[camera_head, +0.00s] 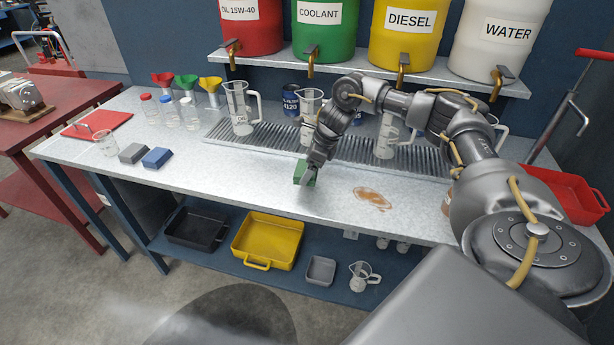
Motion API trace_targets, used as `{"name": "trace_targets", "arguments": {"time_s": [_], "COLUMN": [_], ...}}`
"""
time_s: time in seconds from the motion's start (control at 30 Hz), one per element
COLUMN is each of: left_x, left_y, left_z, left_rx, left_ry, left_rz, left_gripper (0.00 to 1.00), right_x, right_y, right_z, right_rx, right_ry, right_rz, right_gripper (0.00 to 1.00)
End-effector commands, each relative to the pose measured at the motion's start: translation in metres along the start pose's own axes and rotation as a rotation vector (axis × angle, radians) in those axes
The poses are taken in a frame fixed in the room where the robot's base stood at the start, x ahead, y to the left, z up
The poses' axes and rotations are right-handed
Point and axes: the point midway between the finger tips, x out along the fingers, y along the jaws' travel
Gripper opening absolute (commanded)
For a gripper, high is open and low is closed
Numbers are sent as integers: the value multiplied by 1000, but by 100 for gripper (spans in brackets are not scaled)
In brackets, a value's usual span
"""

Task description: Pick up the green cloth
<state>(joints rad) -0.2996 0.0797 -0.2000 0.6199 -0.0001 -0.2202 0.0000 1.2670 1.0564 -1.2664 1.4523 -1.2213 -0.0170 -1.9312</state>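The green cloth (299,170) is a small folded block on the grey workbench, left of a brown spill. My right arm reaches in from the right, and its gripper (309,182) is down at the cloth, overlapping it in the picture. The hand hides part of the cloth. I cannot tell whether the fingers are closed on it or only around it. My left gripper is not in view.
A brown spill (372,198) lies right of the cloth. Grey (132,153) and blue (157,157) folded cloths lie to the left. Clear measuring jugs (239,108) stand on the slotted grate behind. The bench between the blue cloth and the gripper is clear.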

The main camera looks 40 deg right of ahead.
Motion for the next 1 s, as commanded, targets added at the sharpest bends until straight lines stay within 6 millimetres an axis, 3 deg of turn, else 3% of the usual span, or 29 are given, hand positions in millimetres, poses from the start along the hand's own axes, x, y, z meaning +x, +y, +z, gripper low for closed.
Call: {"name": "trace_targets", "arguments": {"time_s": [0.17, 0.5, 0.7, 1.0], "left_x": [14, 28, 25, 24], "left_y": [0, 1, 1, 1], "left_z": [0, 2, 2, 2], "left_rx": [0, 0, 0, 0], "left_ry": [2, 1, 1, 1], "left_rz": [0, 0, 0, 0], "left_gripper": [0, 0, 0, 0], "right_x": [-46, -82, -94, -96], "right_y": [32, 90, 105, 108], "right_z": [0, -18, -22, -22], "right_rx": [-6, -2, 0, 1], "right_ry": [-5, -2, -2, -1], "right_rz": [-5, -3, -2, -1], "right_gripper": [63, 63, 63, 63]}}
